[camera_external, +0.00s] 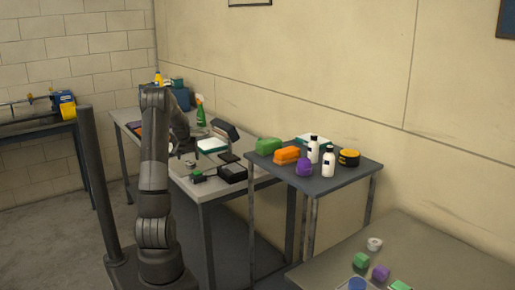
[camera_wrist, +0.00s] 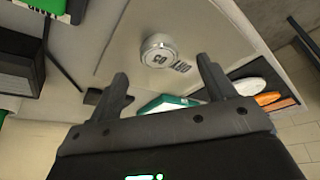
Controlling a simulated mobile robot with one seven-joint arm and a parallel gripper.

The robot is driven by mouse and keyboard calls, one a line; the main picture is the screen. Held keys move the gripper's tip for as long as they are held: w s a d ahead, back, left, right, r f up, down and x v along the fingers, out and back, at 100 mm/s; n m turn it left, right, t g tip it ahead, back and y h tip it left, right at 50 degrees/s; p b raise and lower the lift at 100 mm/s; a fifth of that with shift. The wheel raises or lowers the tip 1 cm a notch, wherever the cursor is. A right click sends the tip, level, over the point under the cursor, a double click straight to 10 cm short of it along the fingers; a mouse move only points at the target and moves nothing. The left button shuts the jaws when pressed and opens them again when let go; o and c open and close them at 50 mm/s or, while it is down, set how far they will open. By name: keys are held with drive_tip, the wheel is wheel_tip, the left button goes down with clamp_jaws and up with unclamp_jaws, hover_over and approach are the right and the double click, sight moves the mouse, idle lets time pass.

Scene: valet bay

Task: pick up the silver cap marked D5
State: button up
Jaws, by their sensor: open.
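The silver cap (camera_wrist: 158,48) is a short round metal cap standing on the light tabletop, with dark characters on its top that read upside down, consistent with D5. In the external view a small silver thing (camera_external: 190,163), apparently the same cap, sits on the light-topped table below my gripper (camera_external: 183,150). In the wrist view my gripper (camera_wrist: 162,69) is open and empty. The cap shows beyond the fingertips, roughly between them and clear of both.
A black box (camera_external: 233,173) and a green-and-black item (camera_external: 197,174) lie near the cap. A dark side table (camera_external: 330,183) holds bottles and coloured brushes.

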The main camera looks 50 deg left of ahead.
sight(191, 163)
drive_tip(key=shift+x, duration=2.8)
drive_tip(key=shift+w, duration=0.2)
drive_tip(key=shift+c, duration=0.5)
drive_tip(key=c, duration=1)
drive_tip(key=shift+r, duration=0.15)
